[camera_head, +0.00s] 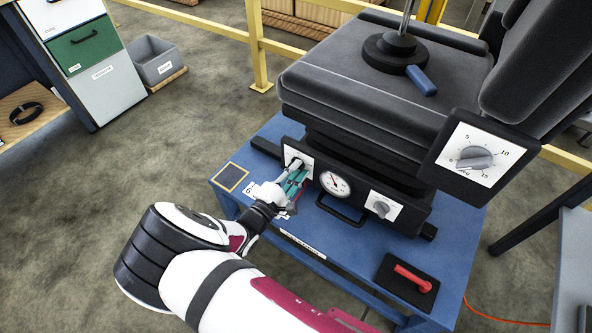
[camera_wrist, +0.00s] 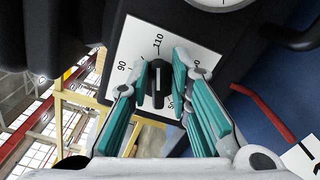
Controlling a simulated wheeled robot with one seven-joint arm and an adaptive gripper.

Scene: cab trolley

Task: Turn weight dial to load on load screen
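A white dial plate with a black knob sits at the left of the seat's black front panel; its plate shows in the head view (camera_head: 291,153). In the wrist view the black knob (camera_wrist: 158,88) stands on the plate (camera_wrist: 135,50), marked 90 and 110, with other marks partly hidden. My gripper (camera_wrist: 163,78) has its teal fingers either side of the knob, with a gap on the right; contact on the left is unclear. It also shows in the head view (camera_head: 296,172). I cannot identify a load screen; a round gauge (camera_head: 333,184) sits right of the dial.
A grey knob on a white plate (camera_head: 382,206) is right of the gauge. Another dial (camera_head: 474,159) hangs beside the seat. A red lever (camera_head: 412,279) lies on the blue base (camera_head: 340,250). A black loop handle (camera_head: 340,211) juts out below the gauge.

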